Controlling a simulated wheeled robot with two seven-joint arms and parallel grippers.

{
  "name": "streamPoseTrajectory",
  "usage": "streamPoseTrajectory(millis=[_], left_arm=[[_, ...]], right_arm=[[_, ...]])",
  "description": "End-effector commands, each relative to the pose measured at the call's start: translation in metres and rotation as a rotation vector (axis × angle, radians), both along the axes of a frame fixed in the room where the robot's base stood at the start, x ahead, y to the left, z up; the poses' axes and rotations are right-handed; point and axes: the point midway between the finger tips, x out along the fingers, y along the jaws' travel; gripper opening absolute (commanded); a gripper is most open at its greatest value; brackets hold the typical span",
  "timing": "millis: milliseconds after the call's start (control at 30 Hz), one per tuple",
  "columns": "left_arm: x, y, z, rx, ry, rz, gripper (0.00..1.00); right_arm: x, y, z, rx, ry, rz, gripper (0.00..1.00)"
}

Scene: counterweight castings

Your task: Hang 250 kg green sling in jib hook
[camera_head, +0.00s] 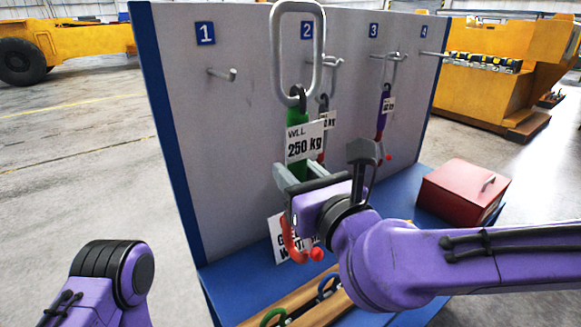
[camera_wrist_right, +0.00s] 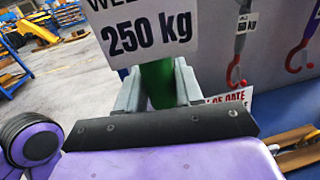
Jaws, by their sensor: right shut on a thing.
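The green sling (camera_head: 297,118) is upright in my right gripper (camera_head: 291,176), which is shut on its green body below the white "WLL 250 kg" tag (camera_head: 305,143). Its large grey metal ring (camera_head: 275,50) stands at the top, in front of the panel near number 2. A red hook (camera_head: 290,240) shows below the gripper, at the sling's lower end. In the right wrist view the green body (camera_wrist_right: 157,85) is between the two grey fingers, under the tag (camera_wrist_right: 148,35). My left gripper is out of view; only part of my left arm shows. I cannot make out the jib hook.
The grey panel (camera_head: 240,130) has numbered pegs. Peg 1 (camera_head: 222,74) is bare; a purple sling (camera_head: 382,115) hangs at 3, another tagged sling behind mine at 2. A red box (camera_head: 463,192) stands on the blue bench. Floor to the left is clear.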

Motion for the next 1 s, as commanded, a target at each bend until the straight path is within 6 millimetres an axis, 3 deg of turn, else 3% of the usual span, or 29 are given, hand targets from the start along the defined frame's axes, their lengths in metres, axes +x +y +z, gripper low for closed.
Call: streamPoseTrajectory(millis=[767, 1000], left_arm=[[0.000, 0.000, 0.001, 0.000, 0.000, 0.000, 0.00], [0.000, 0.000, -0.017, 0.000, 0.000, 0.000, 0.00]], right_arm=[[-0.039, -0.028, 0.003, 0.003, -0.006, 0.000, 0.00], [-0.050, -0.037, 0.000, 0.004, -0.007, -0.003, 0.00]])
